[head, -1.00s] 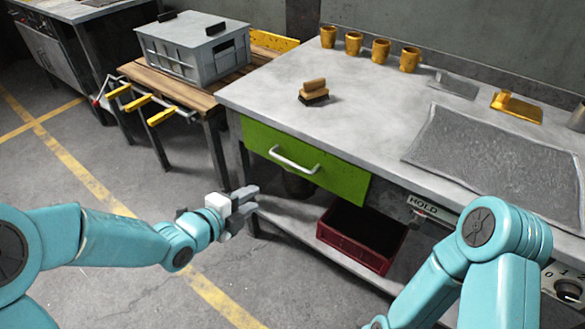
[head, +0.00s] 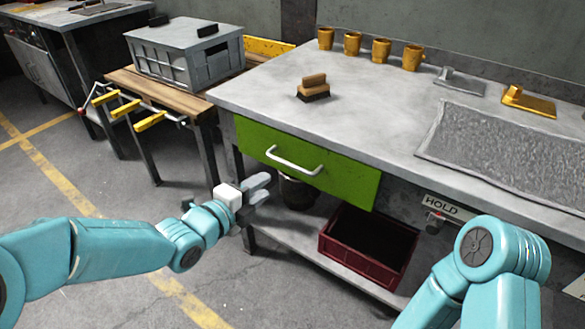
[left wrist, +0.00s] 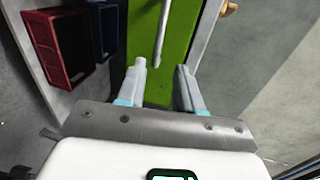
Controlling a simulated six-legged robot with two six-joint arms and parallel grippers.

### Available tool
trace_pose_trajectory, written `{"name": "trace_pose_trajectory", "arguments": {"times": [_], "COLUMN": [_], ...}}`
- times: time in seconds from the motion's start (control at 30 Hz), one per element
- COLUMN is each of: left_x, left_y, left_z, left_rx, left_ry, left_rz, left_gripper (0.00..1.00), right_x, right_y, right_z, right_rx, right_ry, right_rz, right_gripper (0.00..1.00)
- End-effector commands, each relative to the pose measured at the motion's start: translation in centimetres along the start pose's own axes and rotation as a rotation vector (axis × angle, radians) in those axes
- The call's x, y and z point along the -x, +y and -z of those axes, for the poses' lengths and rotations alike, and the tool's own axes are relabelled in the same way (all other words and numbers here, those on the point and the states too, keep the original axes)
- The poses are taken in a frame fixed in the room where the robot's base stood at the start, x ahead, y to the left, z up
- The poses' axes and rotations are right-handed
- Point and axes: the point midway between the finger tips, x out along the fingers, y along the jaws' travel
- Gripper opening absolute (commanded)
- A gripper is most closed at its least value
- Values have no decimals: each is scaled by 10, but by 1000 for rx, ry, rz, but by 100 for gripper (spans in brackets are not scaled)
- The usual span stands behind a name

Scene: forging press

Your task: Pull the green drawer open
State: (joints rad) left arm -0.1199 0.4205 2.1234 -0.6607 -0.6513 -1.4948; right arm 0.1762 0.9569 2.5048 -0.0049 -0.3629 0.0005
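The green drawer (head: 345,182) sits under the grey worktop and looks shut, its front flush with the bench. Its pale bar handle (head: 294,163) runs across the front. My left gripper (head: 262,188) is below and left of the handle, apart from it. In the left wrist view the two fingers (left wrist: 161,88) are spread with nothing between them. The green drawer front (left wrist: 176,45) and the handle (left wrist: 162,30) show beyond the fingertips there. My right arm shows at the lower right of the head view, but its gripper is out of the picture.
A red crate (head: 331,244) stands on the lower shelf under the drawer, with a dark bucket (head: 297,192) beside it. A brush (head: 313,87) and several yellow mugs (head: 381,50) stand on the worktop (head: 270,90). A side table with yellow-handled tools (head: 150,122) is at left. Floor before the drawer is clear.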

Motion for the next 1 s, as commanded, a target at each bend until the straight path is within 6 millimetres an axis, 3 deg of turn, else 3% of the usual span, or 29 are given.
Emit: {"name": "trace_pose_trajectory", "arguments": {"times": [0.3, 0.5, 0.7, 1.0], "left_x": [-81, -117, -132, -134], "left_y": [2, 1, 0, 0], "left_z": [-1, -2, -2, -3], "left_rx": [-1, 0, 0, 0], "left_ry": [2, 1, 0, 0], "left_rz": [0, -1, -1, -1], "left_gripper": [35, 35, 35, 32], "right_x": [-7, -9, -9, -9], "right_y": [4, 5, 5, 5], "right_z": [2, 3, 3, 3], "right_rx": [-5, -7, -8, -7], "right_ry": [5, 7, 7, 7], "right_rz": [-1, -1, -1, -1], "right_gripper": [43, 43, 43, 43]}}
